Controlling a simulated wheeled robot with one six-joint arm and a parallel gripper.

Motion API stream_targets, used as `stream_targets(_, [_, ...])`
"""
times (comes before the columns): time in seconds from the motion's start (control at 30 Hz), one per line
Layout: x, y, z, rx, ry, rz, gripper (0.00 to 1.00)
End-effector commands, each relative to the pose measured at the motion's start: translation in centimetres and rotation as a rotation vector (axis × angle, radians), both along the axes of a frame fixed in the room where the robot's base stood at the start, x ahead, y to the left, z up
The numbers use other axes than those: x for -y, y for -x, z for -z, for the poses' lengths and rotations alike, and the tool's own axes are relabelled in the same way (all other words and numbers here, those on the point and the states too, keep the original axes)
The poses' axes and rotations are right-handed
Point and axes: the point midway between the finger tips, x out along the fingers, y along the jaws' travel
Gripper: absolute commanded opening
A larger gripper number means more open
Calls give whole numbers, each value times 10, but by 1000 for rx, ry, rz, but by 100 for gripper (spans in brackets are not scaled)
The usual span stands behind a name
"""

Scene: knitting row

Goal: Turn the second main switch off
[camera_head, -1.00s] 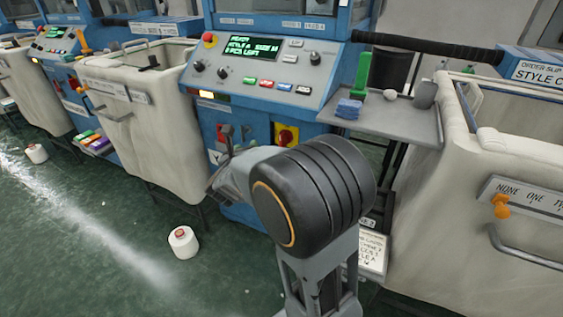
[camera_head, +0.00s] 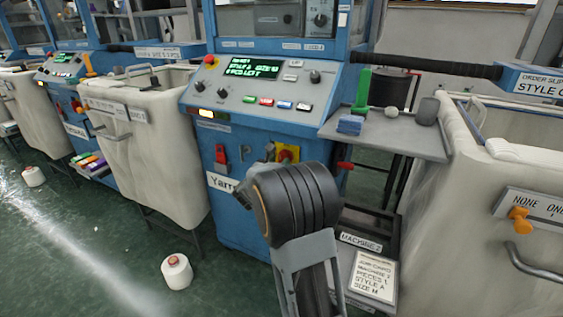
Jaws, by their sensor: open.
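The main switch (camera_head: 288,153), a red knob on a yellow plate, is on the lower front of the blue middle machine (camera_head: 228,230), which has a "MACHINE 2" label beside it. My dark wrist covers the area just below the switch, and the knob's angle is hard to read. My gripper (camera_head: 268,154) is mostly hidden behind my wrist. A small grey part of it shows just left of the yellow plate, and I cannot tell whether it touches the knob. No held object shows.
A sloped control panel (camera_head: 265,88) with buttons and a green-text screen is above the switch. A grey shelf (camera_head: 400,145) with small items juts out right. Fabric bins (camera_head: 150,150) flank the machine. A yarn cone (camera_head: 176,271) is on the floor.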

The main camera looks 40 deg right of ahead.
Motion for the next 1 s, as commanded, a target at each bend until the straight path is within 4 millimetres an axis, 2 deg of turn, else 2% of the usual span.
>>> stream_targets(0.2, [17, -9, 0, 0, 0, 1, 44])
stream_targets(0.6, [21, -12, 0, 0, 0, -1, 44])
stream_targets(1.0, [21, -12, 0, 0, 0, -1, 6])
